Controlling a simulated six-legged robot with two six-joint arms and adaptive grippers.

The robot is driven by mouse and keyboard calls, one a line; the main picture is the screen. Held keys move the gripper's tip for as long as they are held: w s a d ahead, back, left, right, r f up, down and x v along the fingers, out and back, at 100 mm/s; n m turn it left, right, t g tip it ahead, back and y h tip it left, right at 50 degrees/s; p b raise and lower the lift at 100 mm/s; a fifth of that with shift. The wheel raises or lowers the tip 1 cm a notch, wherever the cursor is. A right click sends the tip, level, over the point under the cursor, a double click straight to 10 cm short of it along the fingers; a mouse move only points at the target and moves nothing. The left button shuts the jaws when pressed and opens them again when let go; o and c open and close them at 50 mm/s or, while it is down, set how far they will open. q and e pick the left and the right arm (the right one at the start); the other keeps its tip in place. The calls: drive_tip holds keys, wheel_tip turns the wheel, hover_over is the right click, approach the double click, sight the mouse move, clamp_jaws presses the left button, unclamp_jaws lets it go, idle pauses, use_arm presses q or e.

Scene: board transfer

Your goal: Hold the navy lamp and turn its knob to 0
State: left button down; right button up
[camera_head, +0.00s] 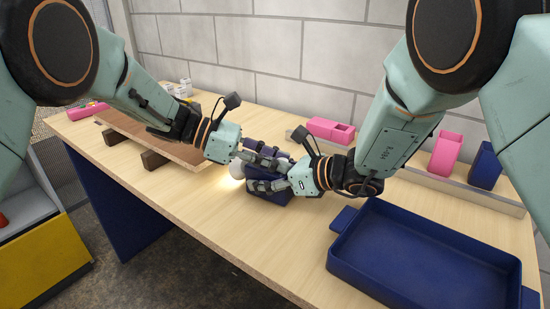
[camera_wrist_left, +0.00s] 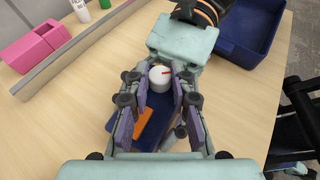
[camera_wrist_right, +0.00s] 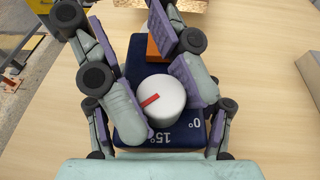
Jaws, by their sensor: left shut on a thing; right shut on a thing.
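The navy lamp (camera_head: 282,199) lies on the table between my two grippers, with a warm glow at its left end. Its white knob (camera_wrist_right: 165,105) has a red pointer, pointing to the lower left in the right wrist view. The 15° and 0° marks below the knob lie off the pointer. An orange part (camera_wrist_left: 155,125) sits farther along the lamp. My left gripper (camera_wrist_left: 160,90) is shut on the knob, one fingertip on each side. My right gripper (camera_wrist_right: 158,128) is shut on the lamp body beside the knob; its fingertips are partly hidden.
A navy tray (camera_head: 345,262) stands at the front right. A brown board (camera_head: 130,135) rests on dark blocks at the left. Pink boxes (camera_head: 445,152) and a navy box (camera_head: 485,168) stand behind a low rail. The table in front of the lamp is clear.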

use_arm(q)
drive_tip(key=c, duration=1.4)
unclamp_jaws()
drive_tip(key=shift+a, duration=0.15)
drive_tip(key=v, duration=1.1)
drive_tip(key=shift+a+r, duration=0.15)
drive_tip(key=shift+a, duration=0.2)
